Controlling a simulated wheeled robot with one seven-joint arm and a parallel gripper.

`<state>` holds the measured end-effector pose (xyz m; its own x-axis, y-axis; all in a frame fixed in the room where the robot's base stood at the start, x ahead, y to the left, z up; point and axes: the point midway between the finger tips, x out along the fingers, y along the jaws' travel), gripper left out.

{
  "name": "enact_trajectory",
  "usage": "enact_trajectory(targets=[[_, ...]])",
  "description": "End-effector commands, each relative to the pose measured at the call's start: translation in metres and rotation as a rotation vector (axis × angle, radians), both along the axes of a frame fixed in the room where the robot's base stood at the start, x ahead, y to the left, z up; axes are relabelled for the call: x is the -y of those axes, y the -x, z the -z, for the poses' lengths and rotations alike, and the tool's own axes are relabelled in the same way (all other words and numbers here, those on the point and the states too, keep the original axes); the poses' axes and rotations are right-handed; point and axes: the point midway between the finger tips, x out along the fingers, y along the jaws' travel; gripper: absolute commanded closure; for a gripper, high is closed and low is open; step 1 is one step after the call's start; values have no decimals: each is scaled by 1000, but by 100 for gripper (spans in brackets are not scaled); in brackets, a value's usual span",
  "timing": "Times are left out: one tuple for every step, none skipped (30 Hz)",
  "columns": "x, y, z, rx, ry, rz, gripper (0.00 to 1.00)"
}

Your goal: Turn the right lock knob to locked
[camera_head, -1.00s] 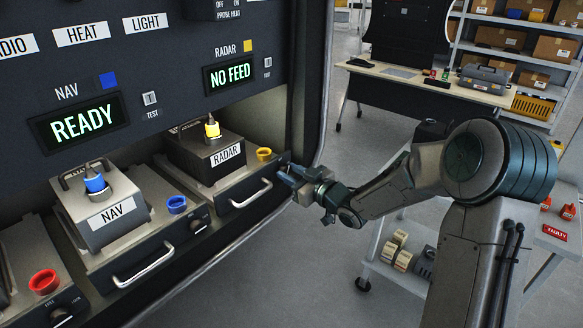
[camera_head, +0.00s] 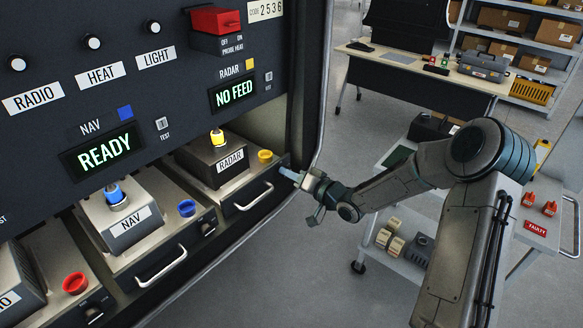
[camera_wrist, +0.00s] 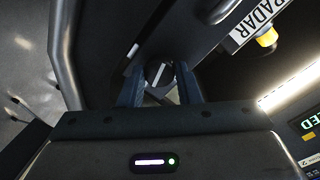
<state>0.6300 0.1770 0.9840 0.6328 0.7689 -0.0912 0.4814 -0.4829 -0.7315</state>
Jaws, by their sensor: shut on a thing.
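The right lock knob (camera_wrist: 158,72) is a round dark piece with a pale bar across it, seen between my fingertips in the wrist view. My gripper (camera_wrist: 158,86) is shut on it, one blue-grey finger on each side. In the head view my gripper (camera_head: 290,175) is at the right front corner of the RADAR tray (camera_head: 232,206), and it hides the knob there. The RADAR box (camera_head: 215,157) with a yellow connector sits on that tray, and its display (camera_head: 234,91) reads NO FEED. I cannot read any marking around the knob.
The tray's handle (camera_head: 254,197) is left of my gripper. The NAV box (camera_head: 118,224), with its own tray knob (camera_head: 208,229), is further left. A cart (camera_head: 400,262) stands under and behind my arm. Open floor lies between rack and cart.

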Motion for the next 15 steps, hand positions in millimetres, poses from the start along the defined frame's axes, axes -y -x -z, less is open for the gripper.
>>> enact_trajectory(targets=[[1,0,-3,-32,-24,1,92],[1,0,-3,-49,-38,1,92],[1,0,-3,-71,-55,1,92],[1,0,-3,-87,-68,1,92],[1,0,-3,-102,-79,0,92],[1,-1,-2,-121,-93,2,92],[1,-1,-2,-133,-103,1,92],[1,-1,-2,-146,-113,1,92],[1,0,-2,-160,-124,1,92],[1,0,-2,-170,-133,0,92],[1,-1,-2,-179,-139,1,92],[1,-1,-1,-189,-148,0,92],[1,-1,-1,-197,-154,1,92],[1,-1,-1,-204,-158,1,92],[1,-1,-1,-211,-164,0,92]])
